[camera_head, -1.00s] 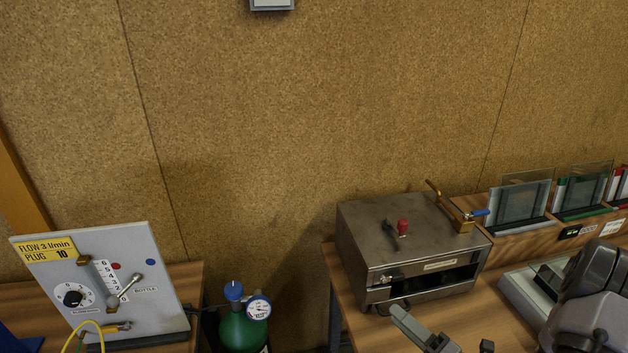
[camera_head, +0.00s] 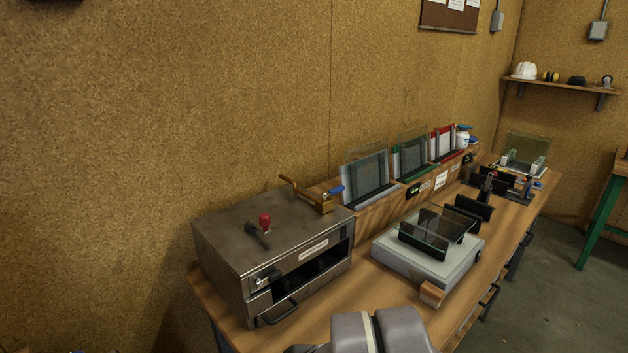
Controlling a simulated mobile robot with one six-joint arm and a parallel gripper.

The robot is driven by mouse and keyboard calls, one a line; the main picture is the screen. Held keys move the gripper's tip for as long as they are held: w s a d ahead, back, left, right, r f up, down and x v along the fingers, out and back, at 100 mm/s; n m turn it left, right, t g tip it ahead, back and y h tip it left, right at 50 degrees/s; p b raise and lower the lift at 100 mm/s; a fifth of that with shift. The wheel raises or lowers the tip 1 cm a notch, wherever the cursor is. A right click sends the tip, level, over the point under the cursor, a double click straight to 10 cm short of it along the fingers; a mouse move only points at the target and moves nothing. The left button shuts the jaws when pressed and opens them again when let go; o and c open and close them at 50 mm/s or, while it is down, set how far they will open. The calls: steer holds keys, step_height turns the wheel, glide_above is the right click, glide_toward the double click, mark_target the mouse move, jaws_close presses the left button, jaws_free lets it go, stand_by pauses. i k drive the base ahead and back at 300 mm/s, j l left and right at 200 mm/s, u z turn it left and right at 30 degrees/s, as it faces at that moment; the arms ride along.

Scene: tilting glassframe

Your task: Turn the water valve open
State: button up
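A brass fitting (camera_head: 318,200) with a curved pipe stands at the back right of the steel box's top. A small blue handle (camera_head: 336,190) sticks out from its right side; this looks like the water valve. Whether the valve is open or closed is too small to tell. Part of my grey arm shows at the bottom edge, in front of the bench and well apart from the valve. My gripper's fingertips are out of the picture.
The steel box (camera_head: 235,238) has a red knob and front handle. Right of it stand a grey stand (camera_head: 400,262) with glass panes, a wooden rack (camera_head: 372,222) holding framed panes, and clamps. The wooden bench (camera_head: 355,295) has little free room in front. Open floor lies right.

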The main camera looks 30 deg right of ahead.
mark_target(340, 188)
steer(key=z, duration=0.9)
steer(key=i+l, duration=0.15)
steer(key=l, duration=0.15)
steer(key=i+l+u, duration=0.1)
steer(key=l, duration=0.25)
steer(key=i+l, duration=0.4)
steer(key=l, duration=0.25)
steer(key=u, duration=0.05)
